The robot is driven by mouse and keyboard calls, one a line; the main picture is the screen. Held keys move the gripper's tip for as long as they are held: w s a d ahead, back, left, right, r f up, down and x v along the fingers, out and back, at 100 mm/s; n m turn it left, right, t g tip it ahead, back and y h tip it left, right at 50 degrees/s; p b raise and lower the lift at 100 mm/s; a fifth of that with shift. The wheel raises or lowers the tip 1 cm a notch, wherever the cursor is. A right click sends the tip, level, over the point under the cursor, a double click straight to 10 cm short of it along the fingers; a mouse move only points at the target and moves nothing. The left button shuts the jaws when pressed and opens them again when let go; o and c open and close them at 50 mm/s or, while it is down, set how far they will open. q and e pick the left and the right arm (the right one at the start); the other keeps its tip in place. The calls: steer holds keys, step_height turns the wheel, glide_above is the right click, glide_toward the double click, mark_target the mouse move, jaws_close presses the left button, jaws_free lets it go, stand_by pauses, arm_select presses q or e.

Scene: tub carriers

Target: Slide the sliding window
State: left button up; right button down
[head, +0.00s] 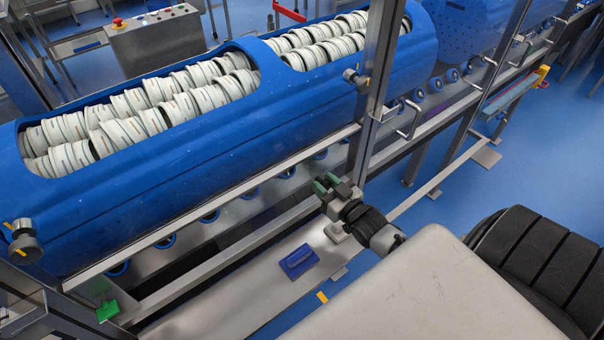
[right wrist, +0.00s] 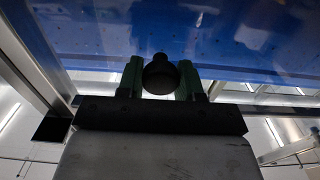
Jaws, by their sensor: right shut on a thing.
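My right gripper (head: 326,184) reaches in from the lower right, low in front of the blue drum and below the metal lower rail (head: 215,206). In the right wrist view, its two green fingers (right wrist: 160,78) stand on either side of a dark round knob (right wrist: 160,72) and are shut on it. In the head view the knob is too small to make out. The window pane is hard to see; faint reflections show over the blue surface in the wrist view. A metal upright (head: 374,85) stands right of the drum's front opening. My left gripper is not in view.
The blue drum (head: 230,135) holds many white ring-shaped tubs (head: 150,110). A blue block (head: 298,262) lies on the metal ledge (head: 240,275). Handles (head: 408,120) project at right.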

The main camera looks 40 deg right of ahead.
steer(key=shift+d, duration=1.55)
steer(key=c, duration=0.8)
jaws_free()
steer(key=shift+o, duration=0.2)
steer(key=s+b, duration=0.1)
steer(key=s, duration=0.9)
steer(key=shift+s+d+b, duration=0.15)
steer(key=shift+s+b, duration=0.2)
steer(key=shift+b, duration=0.05)
